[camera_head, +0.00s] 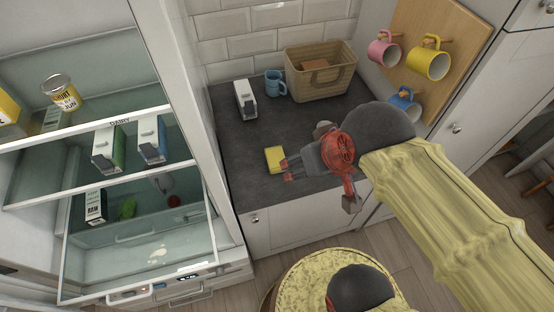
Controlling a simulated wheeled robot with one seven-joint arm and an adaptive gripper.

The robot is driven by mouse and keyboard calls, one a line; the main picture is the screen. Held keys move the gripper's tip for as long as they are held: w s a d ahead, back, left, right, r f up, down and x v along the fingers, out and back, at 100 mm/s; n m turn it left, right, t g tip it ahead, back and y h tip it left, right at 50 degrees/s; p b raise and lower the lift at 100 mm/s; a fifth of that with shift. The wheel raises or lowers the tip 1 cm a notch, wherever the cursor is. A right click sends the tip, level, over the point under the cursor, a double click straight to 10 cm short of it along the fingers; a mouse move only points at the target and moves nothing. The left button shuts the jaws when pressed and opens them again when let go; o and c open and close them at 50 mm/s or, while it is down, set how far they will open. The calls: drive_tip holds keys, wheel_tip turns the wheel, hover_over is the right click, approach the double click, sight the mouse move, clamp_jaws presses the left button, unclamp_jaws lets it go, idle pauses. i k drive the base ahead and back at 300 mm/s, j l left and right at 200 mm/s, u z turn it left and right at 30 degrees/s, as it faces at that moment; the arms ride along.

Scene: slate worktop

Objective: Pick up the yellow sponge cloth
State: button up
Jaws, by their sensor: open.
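The yellow sponge cloth (274,159) lies flat on the slate worktop (237,148), near its front edge. My gripper (287,168) is at its right side, with the fingertips close to the cloth's right edge. The gripper is open and nothing shows between its fingers. I cannot tell from this view whether the fingertips touch the cloth or hover above it.
A white carton (246,100), a blue mug (274,84) and a wicker basket (320,78) stand at the back of the worktop. Mugs hang on a wooden board (405,45) at right. An open fridge (195,120) stands at left. Worktop left of the cloth is clear.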

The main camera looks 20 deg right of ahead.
sight(275, 155)
drive_tip(key=u, duration=1.25)
drive_tip(key=z, duration=1.25)
drive_tip(key=i+l+u, duration=0.1)
drive_tip(key=u, duration=0.25)
drive_tip(key=l+u, duration=0.55)
drive_tip(key=u, duration=0.15)
drive_tip(key=i, duration=0.05)
